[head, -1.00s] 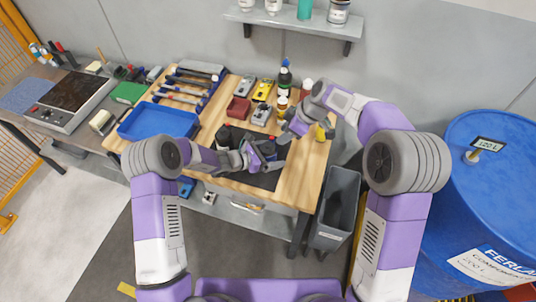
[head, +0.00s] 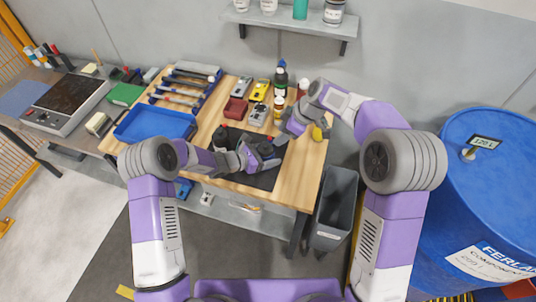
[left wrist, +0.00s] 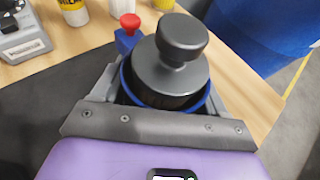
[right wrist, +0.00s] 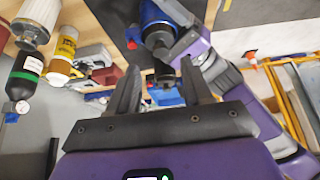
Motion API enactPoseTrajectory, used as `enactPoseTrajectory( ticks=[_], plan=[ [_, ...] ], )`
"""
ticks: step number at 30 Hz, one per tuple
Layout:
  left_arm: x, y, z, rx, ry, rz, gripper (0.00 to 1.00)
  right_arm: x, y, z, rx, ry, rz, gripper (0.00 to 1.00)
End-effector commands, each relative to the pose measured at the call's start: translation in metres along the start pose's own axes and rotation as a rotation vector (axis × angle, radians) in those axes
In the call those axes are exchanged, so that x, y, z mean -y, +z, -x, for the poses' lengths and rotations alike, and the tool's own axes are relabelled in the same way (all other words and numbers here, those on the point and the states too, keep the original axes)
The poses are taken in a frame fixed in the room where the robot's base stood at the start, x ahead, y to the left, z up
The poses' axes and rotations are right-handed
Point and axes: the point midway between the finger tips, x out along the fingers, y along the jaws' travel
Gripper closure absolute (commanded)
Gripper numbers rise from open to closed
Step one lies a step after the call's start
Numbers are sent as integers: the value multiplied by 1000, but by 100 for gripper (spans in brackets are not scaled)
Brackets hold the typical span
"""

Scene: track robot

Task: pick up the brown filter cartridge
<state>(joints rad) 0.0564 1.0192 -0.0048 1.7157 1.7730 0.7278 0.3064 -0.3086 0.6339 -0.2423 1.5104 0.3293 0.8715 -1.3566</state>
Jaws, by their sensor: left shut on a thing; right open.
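My left gripper (left wrist: 160,95) is shut on a blue housing (left wrist: 126,82), one finger on each side. A dark grey round cap with a knob (left wrist: 172,68) sits inside its blue rim. A red knob (left wrist: 130,22) stands beside it. In the head view, my left gripper (head: 262,157) is over the dark mat. My right gripper (right wrist: 160,75) is open and empty, with the blue housing (right wrist: 155,14) and its dark cap beyond its fingertips. In the head view, my right gripper (head: 296,124) is up and right of the left one. I cannot make out a brown cartridge.
Bottles (head: 280,82) stand at the back right of the wooden bench top (head: 297,180). A red bin (head: 236,108), a yellow meter (head: 260,90) and a blue tray (head: 150,122) are behind and left. A grey bin (head: 334,210) and blue drum (head: 480,190) stand right.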

Motion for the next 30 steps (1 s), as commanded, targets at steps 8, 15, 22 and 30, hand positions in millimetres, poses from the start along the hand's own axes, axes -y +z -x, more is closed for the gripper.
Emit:
enactPoseTrajectory(
  ticks=[8,15,22,30],
  plan=[
    [0,1,0,2,1,-1,64,24,24,-25,196,-37,290,43],
    [0,1,0,3,0,-1,64,49,70,-44,565,-164,914,43],
    [0,1,0,3,0,-1,64,53,92,-39,897,-374,1540,43],
    [0,2,0,3,0,-1,64,49,84,-24,1255,-750,2248,43]
  ],
)
